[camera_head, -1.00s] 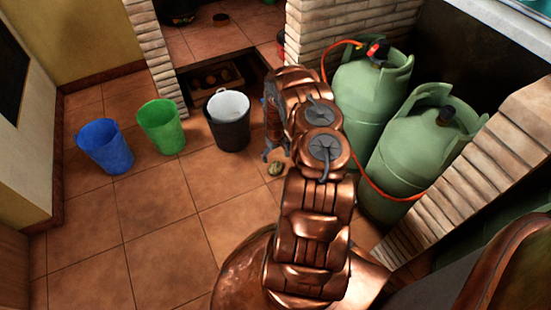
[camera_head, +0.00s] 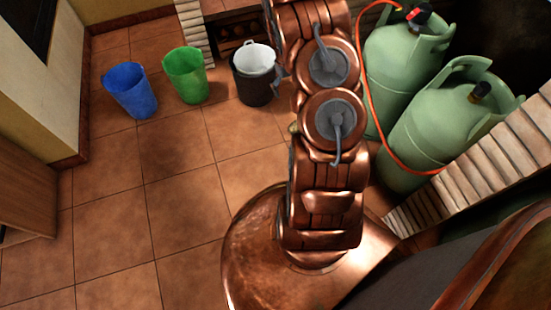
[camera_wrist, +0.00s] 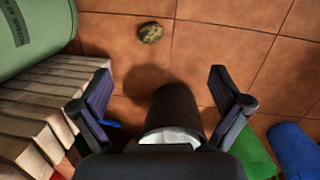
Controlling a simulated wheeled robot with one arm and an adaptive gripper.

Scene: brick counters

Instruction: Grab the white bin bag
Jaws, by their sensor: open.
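The white bin bag (camera_head: 257,58) lines a black bin (camera_head: 254,91) on the tiled floor, at the upper middle of the head view. In the wrist view the white bag (camera_wrist: 170,136) shows low in the middle, at the rim of the black bin (camera_wrist: 173,105). My gripper (camera_wrist: 160,72) is open and empty, with its fingers on either side of the bin in that picture. I cannot tell how far above the bag it is. Part of the bag is hidden behind my gripper's body. In the head view my arm mostly hides the gripper.
A green bin (camera_head: 186,77) and a blue bin (camera_head: 131,91) stand left of the black bin. Two green gas cylinders (camera_head: 405,55) with an orange hose stand at right, beside a brick wall edge (camera_head: 470,165). A mottled lump (camera_wrist: 150,32) lies on the floor. Floor at left is clear.

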